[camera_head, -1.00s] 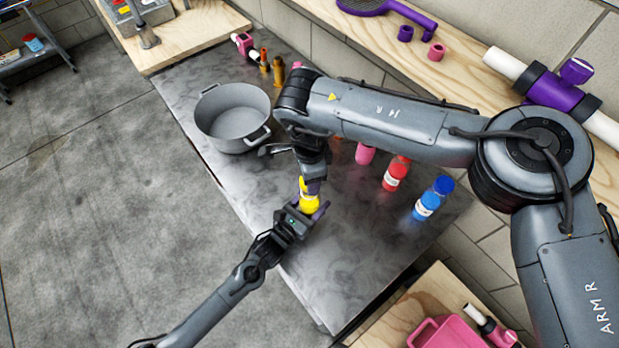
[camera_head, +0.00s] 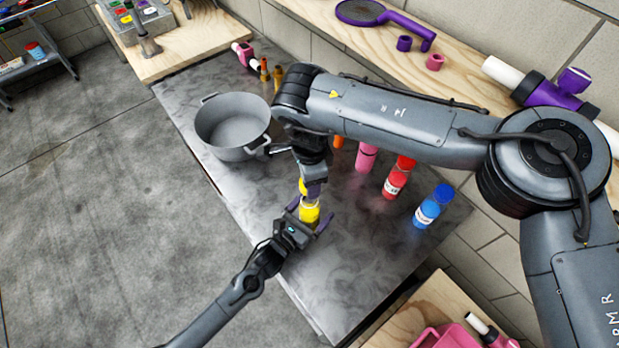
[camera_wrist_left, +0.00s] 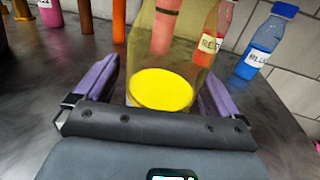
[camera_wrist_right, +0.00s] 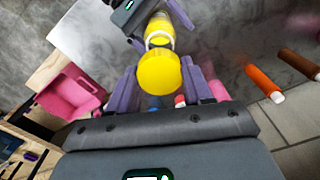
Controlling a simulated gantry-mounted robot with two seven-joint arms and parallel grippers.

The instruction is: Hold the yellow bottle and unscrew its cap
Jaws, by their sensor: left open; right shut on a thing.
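The yellow bottle (camera_head: 309,213) is near the table's front edge, below my right gripper. In the left wrist view its see-through yellow body (camera_wrist_left: 168,50) stands between my left gripper's spread purple fingers (camera_wrist_left: 160,85). My left gripper (camera_head: 309,217) is open around the bottle. My right gripper (camera_head: 304,184), pointing down from above, is shut on the yellow cap (camera_wrist_right: 160,73). In the head view the cap (camera_head: 303,187) is just above the bottle body. I cannot tell whether cap and bottle are apart, or whether the bottle touches the table.
A grey pot (camera_head: 232,122) stands to the left on the dark table (camera_head: 365,255). Pink (camera_head: 366,157), red (camera_head: 396,180) and blue (camera_head: 432,206) bottles stand to the right. A pink bin (camera_head: 447,338) is at the lower right. The table between bottle and pot is mostly clear.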

